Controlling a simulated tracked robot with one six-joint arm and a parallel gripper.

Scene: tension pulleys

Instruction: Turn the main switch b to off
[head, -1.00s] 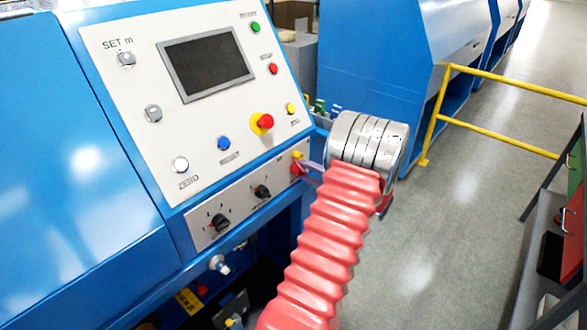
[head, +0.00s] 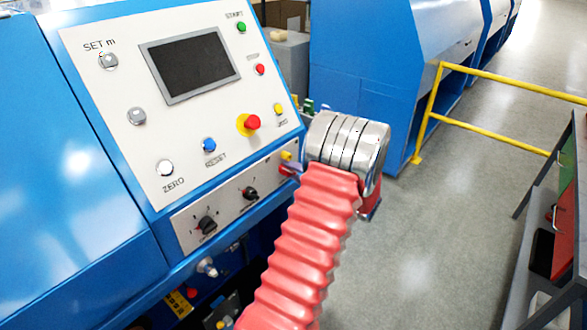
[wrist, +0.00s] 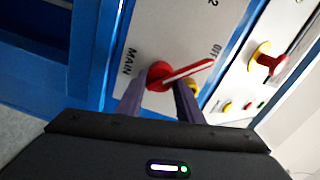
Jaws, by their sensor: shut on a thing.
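The main switch (wrist: 158,80) is a red rotary knob on a grey-white panel, with the words MAIN and OFF printed beside it in the wrist view. Its long red handle with a pale edge points to the upper right, towards the OFF lettering. My gripper (wrist: 158,100) is shut on the switch, its two purple fingers on either side of the knob. In the head view the red switch (head: 287,171) shows small at the right end of the lower panel, just left of my silver wrist. My fingers are mostly hidden there.
The blue machine's sloped console holds a screen (head: 191,65), a red emergency button (head: 251,122) on yellow and several small buttons. Two black knobs sit on the lower panel. A yellow rail (head: 490,78) and grey bench stand to the right, with open floor between.

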